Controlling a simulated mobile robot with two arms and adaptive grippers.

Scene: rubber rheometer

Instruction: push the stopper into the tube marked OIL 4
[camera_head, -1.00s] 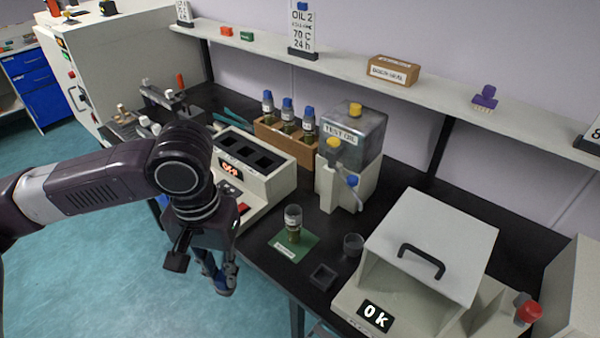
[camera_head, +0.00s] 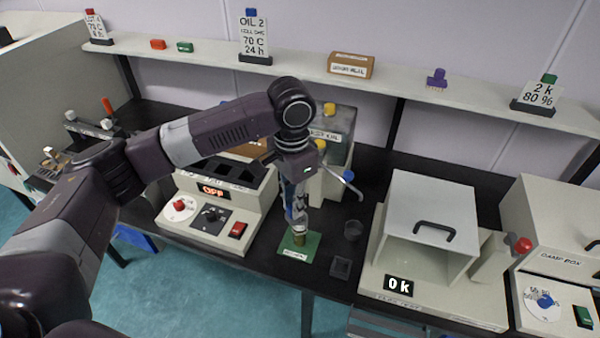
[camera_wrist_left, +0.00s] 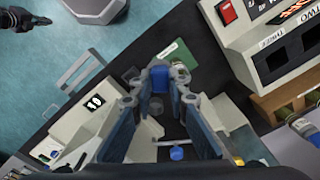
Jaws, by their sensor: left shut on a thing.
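My left gripper (camera_head: 297,212) points down over the green mat (camera_head: 313,240). It is shut on a blue stopper (camera_wrist_left: 160,80), seen between the fingertips in the left wrist view. A tube (camera_head: 299,239) stands on the mat directly below the fingers in the head view; its upper part is hidden by them. In the left wrist view the tube (camera_wrist_left: 181,72) shows partly behind a fingertip. I cannot tell whether stopper and tube touch. The tube's marking is not readable. A dark gripper, my right one (camera_wrist_left: 38,20), shows at the wrist view's top left corner.
A round cup (camera_head: 353,230) and a small square dish (camera_head: 341,267) stand right of the mat. The heating block (camera_head: 215,215) is left. The test oil tank (camera_head: 340,125) stands behind my arm, the hooded instrument (camera_head: 430,215) right. Racked tubes (camera_wrist_left: 300,124) show in the wrist view.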

